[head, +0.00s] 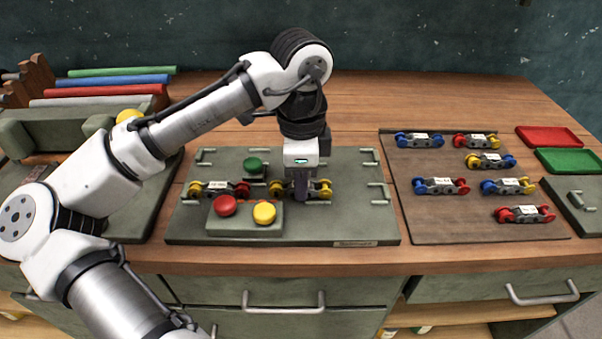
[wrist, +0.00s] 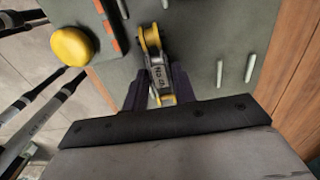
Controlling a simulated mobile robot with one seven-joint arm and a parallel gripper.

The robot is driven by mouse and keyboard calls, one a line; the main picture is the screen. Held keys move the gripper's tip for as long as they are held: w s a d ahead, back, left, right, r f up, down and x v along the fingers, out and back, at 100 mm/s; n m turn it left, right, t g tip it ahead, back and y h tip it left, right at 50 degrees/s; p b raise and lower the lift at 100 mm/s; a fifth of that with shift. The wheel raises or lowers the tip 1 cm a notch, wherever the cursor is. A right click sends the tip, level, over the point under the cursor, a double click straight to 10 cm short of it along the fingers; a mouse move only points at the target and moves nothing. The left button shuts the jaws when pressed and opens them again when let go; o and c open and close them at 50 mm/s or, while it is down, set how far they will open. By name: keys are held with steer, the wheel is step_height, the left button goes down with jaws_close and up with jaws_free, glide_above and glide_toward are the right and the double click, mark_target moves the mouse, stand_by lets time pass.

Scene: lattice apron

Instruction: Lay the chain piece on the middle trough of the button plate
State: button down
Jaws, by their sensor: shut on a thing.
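The chain piece (head: 320,190), with yellow rollers and a grey body, lies level at the button plate (head: 355,225), right of the plate's middle. My gripper (head: 301,192) points down and is shut on it. In the wrist view both fingers (wrist: 159,88) flank its labelled body (wrist: 155,72), and one yellow roller (wrist: 150,38) sticks out beyond them. I cannot tell whether it touches the plate. Another chain piece (head: 219,189), with yellow and red rollers, lies on the plate to the left. The middle trough is not clearly seen behind the gripper and button box.
A box on the plate carries a red button (head: 225,205) and a yellow button (head: 264,213); a green button (head: 253,164) stands behind. Metal brackets line the plate's edges. A brown mat (head: 420,222) at right holds several chain pieces. Red (head: 548,137) and green trays (head: 568,160) lie beyond.

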steer(key=c, duration=1.1)
jaws_free()
steer(key=shift+o, duration=0.2)
